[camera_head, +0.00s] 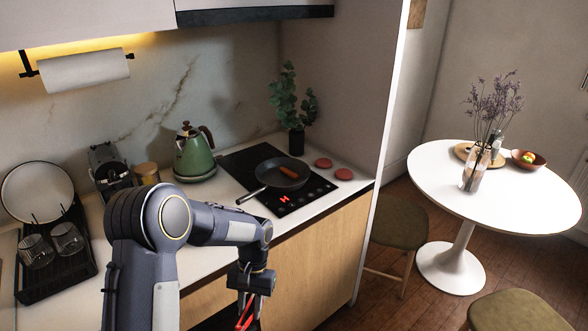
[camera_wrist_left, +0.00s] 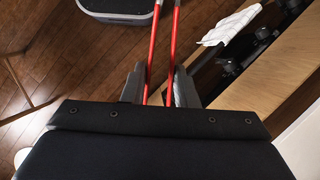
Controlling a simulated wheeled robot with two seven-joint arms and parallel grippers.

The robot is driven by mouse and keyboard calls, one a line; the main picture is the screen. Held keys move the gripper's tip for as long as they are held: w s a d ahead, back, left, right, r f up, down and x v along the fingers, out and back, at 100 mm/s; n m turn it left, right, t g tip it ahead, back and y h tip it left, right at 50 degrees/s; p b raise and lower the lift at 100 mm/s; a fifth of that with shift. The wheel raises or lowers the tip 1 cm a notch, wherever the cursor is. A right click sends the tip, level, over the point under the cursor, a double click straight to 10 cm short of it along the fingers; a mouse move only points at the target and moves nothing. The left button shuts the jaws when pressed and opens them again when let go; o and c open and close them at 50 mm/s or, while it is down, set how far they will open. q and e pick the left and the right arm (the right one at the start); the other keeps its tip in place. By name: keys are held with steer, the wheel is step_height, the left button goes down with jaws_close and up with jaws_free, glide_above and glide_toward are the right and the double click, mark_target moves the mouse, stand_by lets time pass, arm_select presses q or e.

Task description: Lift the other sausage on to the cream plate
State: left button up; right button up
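A sausage (camera_head: 288,172) lies in the black frying pan (camera_head: 272,182) on the cooktop. A pale round plate (camera_head: 37,190) stands upright in the dish rack at the left; I cannot tell whether it is the cream plate. My left gripper (camera_head: 246,312) is low in front of the counter, well away from the pan. In the left wrist view its fingers (camera_wrist_left: 160,88) close on two long red rods, which look like red tongs (camera_wrist_left: 174,45). The far ends of the tongs are out of view. My right gripper is not in view.
A green kettle (camera_head: 195,153) stands left of the cooktop (camera_head: 245,160), with two red discs (camera_head: 323,162) to its right. A white round table (camera_head: 450,185) with a vase and bowl is at the right, with stools (camera_head: 398,222) near it. A white cloth (camera_wrist_left: 230,25) hangs by the counter front.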

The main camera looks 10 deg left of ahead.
arm_select(q)
steer(key=w+x, duration=0.1)
steer(key=x, duration=1.2)
steer(key=shift+w+f, duration=0.25)
steer(key=shift+f, duration=0.35)
steer(key=shift+w+d, duration=0.1)
steer(key=shift+d, duration=0.05)
